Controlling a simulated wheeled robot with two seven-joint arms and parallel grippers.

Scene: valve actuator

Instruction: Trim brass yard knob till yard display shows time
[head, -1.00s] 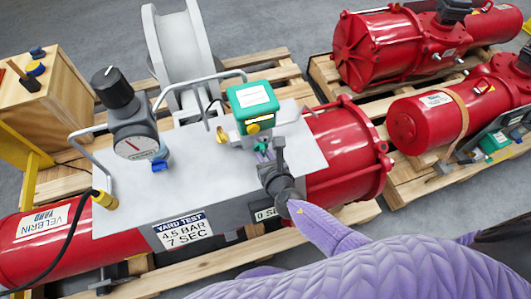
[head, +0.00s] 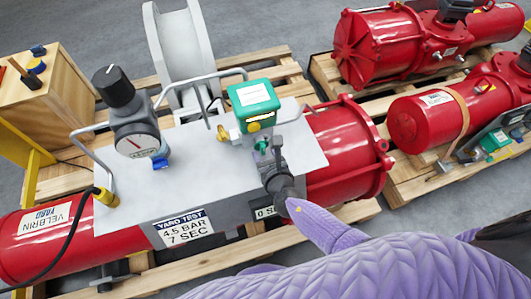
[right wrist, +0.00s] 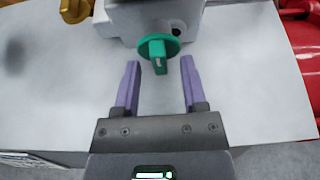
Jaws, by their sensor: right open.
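The brass knob (head: 222,133) sits on the left of the valve block under the green box (head: 254,105); it also shows at the top left of the right wrist view (right wrist: 75,9). A green knob (right wrist: 158,47) sticks out of the block's front face. My right gripper (right wrist: 160,66) is open, its purple fingers on either side of and just short of the green knob, with nothing between them. In the head view the gripper (head: 268,158) hides part of that area. A small display (head: 264,212) reading "0 S" is partly covered by my gripper. My left gripper is not in view.
A pressure gauge (head: 138,144) with a black knob stands left on the grey plate (head: 195,160). Bent metal pipes loop above the plate. A sign (head: 183,230) reads "YARD TEST 4.5 BAR 7 SEC". Red cylinders (head: 345,148) lie on wooden pallets. A wooden crate (head: 45,90) stands at left.

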